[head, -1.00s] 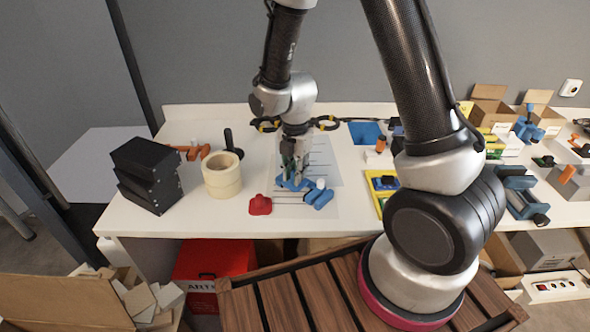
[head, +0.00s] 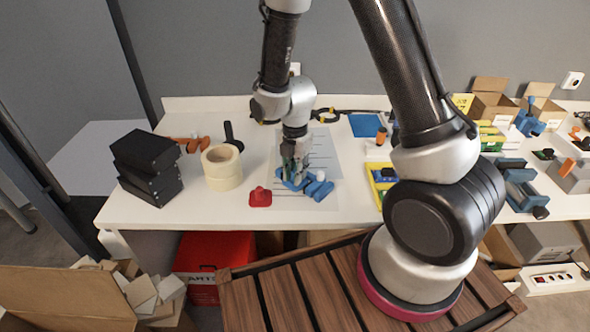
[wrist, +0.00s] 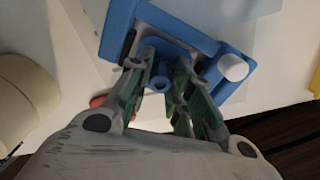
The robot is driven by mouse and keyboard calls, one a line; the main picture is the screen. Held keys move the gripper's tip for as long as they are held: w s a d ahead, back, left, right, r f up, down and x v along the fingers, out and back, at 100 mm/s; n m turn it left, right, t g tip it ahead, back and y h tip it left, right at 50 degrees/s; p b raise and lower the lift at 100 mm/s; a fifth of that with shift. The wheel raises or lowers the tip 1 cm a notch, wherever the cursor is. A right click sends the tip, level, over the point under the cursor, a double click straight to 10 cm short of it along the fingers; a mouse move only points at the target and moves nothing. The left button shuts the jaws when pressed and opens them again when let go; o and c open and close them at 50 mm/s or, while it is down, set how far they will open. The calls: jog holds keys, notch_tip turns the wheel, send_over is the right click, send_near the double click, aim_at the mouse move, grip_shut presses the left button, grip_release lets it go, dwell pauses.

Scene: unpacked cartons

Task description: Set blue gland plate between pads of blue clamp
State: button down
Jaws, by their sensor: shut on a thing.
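The blue clamp (head: 319,189) lies on a pale sheet on the table, with a white knob at its right; in the wrist view its blue frame (wrist: 180,22) fills the top. My gripper (head: 294,177) points down at the clamp's left part. In the wrist view my gripper (wrist: 160,75) has its green-padded fingers shut on a small blue piece with a round hole, the gland plate (wrist: 160,82). The plate is at the clamp's opening, close to the frame. The fingers hide part of it, so I cannot tell whether it sits between the pads.
A red piece (head: 260,197) lies just left of the clamp. A cream tape roll (head: 222,167) and stacked black boxes (head: 148,168) stand farther left. A yellow tray (head: 382,175) is to the right. Another blue clamp (head: 520,184) lies far right.

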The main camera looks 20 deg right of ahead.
jog(key=shift+f, duration=0.5)
jog(key=c, duration=1.2)
grip_release()
jog(key=shift+r, duration=4.55)
